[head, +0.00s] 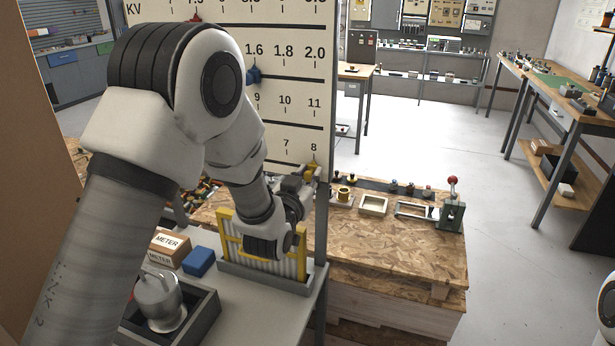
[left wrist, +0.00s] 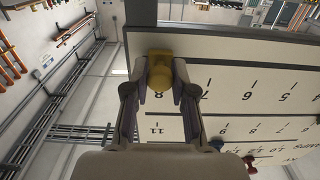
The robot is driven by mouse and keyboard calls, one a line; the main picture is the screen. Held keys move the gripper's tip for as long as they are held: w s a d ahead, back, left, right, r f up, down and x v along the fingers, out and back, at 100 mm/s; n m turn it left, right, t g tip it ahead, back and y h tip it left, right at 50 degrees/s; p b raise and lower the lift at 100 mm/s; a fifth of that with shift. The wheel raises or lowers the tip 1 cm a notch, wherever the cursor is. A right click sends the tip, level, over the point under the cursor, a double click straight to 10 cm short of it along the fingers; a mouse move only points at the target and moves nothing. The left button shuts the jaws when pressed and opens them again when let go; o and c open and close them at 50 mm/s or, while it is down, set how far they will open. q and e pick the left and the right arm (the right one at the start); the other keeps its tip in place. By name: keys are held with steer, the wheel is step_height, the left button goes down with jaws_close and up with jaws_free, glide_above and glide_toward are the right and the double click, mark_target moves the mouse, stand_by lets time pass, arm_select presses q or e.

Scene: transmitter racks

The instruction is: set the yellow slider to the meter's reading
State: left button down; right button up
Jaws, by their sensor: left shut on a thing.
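The scale board (head: 287,120) stands upright with several rows of numbers. The yellow slider (head: 313,167) is on its lowest row, at the right end by the 8. My left gripper (head: 303,180) reaches it from below, partly covered by my own arm. In the left wrist view, the two fingers of the left gripper (left wrist: 160,92) are closed around the knob of the yellow slider (left wrist: 160,72), next to the 8. No meter dial shows in either view, so the reading cannot be seen. My right gripper is out of view.
A blue slider (head: 254,75) and a red slider (head: 196,17) sit on higher rows. A yellow-framed panel (head: 262,262) and METER boxes (head: 168,247) stand below on the grey bench. A chipboard bench (head: 400,245) holds small parts. Open floor lies to the right.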

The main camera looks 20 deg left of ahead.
arm_select(q)
steer(key=shift+d, duration=0.1)
steer(key=c, duration=1)
jaws_free()
steer(key=shift+w+d, duration=0.15)
steer(key=shift+d, duration=0.1)
steer(key=s, duration=1.2)
steer(key=shift+d, duration=0.35)
steer(key=shift+f, duration=0.1)
